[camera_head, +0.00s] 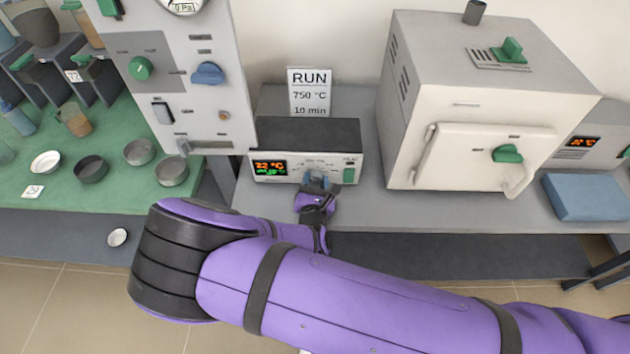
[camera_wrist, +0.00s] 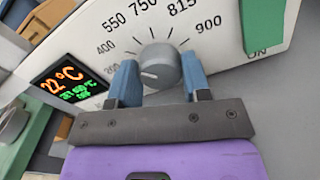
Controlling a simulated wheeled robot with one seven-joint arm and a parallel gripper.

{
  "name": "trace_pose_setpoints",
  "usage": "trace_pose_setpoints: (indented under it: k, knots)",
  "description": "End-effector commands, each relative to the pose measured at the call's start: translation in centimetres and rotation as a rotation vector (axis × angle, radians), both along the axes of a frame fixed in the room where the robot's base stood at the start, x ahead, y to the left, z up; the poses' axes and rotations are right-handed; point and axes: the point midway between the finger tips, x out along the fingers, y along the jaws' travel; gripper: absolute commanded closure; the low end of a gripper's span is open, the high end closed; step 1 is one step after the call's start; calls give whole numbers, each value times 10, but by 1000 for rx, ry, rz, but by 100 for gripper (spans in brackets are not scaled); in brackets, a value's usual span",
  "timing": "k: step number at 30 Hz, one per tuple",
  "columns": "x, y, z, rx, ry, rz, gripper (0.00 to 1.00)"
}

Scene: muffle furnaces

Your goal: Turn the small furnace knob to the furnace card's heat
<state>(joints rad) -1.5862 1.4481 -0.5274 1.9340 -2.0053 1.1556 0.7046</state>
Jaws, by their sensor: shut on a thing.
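The furnace card (camera_head: 309,92) reads RUN, 750 °C, 10 min and stands behind a small box with a dark top and pale front panel (camera_head: 262,168). The grey round knob (camera_wrist: 158,65) is on that panel. Its dial carries 400, 550, 750, 815 and 900, and its pale mark appears to point left, toward the low end. My gripper (camera_wrist: 160,80) is shut on the knob, one blue finger on each side. In the head view my gripper (camera_head: 316,184) hides the knob. The display (camera_wrist: 65,85) reads 22 °C in orange; its green set line is too blurred to read surely.
A green switch (camera_head: 349,175) marked ON sits right of the knob. A large pale furnace (camera_head: 480,120) with a green handle stands to the right. A tall grey control panel (camera_head: 185,100) stands close on the left. Dishes lie on a green mat (camera_head: 115,185) farther left.

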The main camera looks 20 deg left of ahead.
Motion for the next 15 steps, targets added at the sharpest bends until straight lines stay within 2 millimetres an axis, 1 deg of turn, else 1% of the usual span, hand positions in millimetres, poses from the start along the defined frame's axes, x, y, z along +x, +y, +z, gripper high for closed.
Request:
trace_pose_setpoints:
  k: [15]
  knots:
    - [1, -1, 0, 448, 107, -2, 80]
